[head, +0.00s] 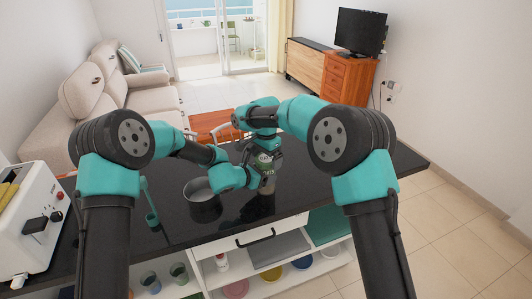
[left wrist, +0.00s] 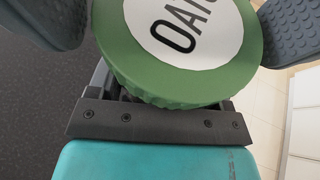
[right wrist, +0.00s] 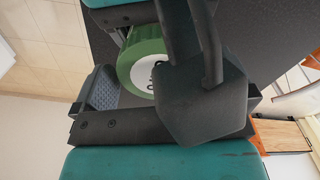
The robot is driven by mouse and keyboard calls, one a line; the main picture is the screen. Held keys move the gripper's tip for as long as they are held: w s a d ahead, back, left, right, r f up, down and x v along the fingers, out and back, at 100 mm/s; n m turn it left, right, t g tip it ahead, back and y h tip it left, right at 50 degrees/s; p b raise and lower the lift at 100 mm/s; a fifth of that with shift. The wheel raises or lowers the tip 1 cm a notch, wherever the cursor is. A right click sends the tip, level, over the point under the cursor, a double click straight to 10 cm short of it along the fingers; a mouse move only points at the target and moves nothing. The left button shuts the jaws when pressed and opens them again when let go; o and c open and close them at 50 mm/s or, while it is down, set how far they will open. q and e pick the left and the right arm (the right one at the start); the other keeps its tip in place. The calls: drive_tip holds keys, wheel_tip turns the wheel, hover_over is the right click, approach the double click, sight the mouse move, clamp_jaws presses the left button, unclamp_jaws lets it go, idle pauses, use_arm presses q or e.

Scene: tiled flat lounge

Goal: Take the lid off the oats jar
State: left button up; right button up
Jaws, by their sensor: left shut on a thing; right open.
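The oats jar (head: 267,184) stands on the dark counter with its green lid (head: 264,158) on top. In the left wrist view the lid (left wrist: 165,75) fills the middle, its white disc lettered OATS. My left gripper (head: 250,174) comes in from the left and is shut on the jar; the lid hides where its fingers touch. My right gripper (head: 264,143) is open, above and just behind the jar. In the right wrist view the lid (right wrist: 142,45) is partly covered by a dark finger part, and I cannot tell any contact with it.
A metal pot (head: 203,205) stands left of the jar. A teal ladle-like utensil (head: 150,207) and a white toaster (head: 30,220) are farther left. The counter (head: 405,160) is clear at right. Open shelves with bowls and cups lie below the front edge.

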drive_tip(key=shift+c, duration=0.4)
drive_tip(key=c, duration=0.7)
drive_tip(key=o, duration=0.8)
drive_tip(key=shift+r, duration=2.25)
drive_tip(key=shift+r, duration=1.8)
